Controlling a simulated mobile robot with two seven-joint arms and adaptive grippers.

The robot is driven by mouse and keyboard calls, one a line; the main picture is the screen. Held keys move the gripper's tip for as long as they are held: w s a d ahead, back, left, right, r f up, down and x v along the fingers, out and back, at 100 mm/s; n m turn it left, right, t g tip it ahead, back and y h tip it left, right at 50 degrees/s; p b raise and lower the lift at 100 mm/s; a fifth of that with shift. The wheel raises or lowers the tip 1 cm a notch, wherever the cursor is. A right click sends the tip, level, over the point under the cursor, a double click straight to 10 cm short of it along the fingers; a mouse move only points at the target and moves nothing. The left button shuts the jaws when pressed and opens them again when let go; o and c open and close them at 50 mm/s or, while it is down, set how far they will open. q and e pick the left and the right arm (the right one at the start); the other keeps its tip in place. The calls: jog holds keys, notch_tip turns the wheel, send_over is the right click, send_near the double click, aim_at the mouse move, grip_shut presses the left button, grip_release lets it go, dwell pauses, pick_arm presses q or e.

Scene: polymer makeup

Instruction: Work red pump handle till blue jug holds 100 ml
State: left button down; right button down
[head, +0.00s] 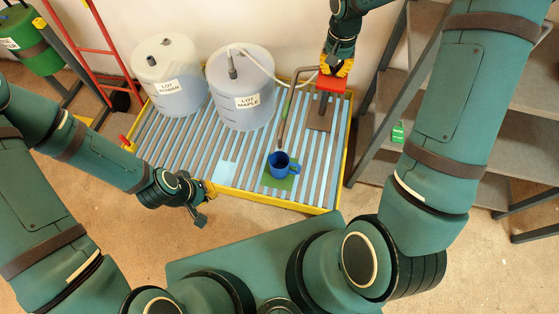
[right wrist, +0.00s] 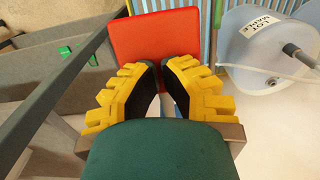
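The red pump handle (head: 331,83) is a flat red plate on top of the pump, at the back right of the slatted platform. It fills the top middle of the right wrist view (right wrist: 155,38). My right gripper (head: 338,67) is just above the handle, its yellow fingers nearly together and pointing at the plate (right wrist: 162,66). Contact is hard to tell. The blue jug (head: 280,166) stands upright on a green pad (head: 276,183) below the pump's bent pipe (head: 288,110). Its fill level cannot be read. My left gripper (head: 190,195) hangs by the platform's front left edge.
A drum labelled LOT MAPLE (head: 240,90) has a hose (head: 270,70) running toward the pump. A second drum (head: 170,75) stands left of it. The platform has a yellow rim (head: 270,201). A grey shelf rack (head: 510,130) is at right, a red ladder frame (head: 92,50) at left.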

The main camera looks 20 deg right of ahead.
aim_at(334, 73)
jog(key=shift+f+b, duration=0.95)
jog(key=shift+f, duration=0.65)
jog(key=shift+f+b, duration=0.45)
jog(key=shift+f, duration=1.8)
notch_tip(334, 73, up, 9)
jog(key=p, duration=0.6)
jog(key=shift+f, duration=0.15)
notch_tip(334, 73, up, 3)
jog(key=shift+p, duration=1.15)
notch_tip(334, 73, up, 5)
jog(key=p, duration=0.3)
jog(key=shift+f, duration=0.2)
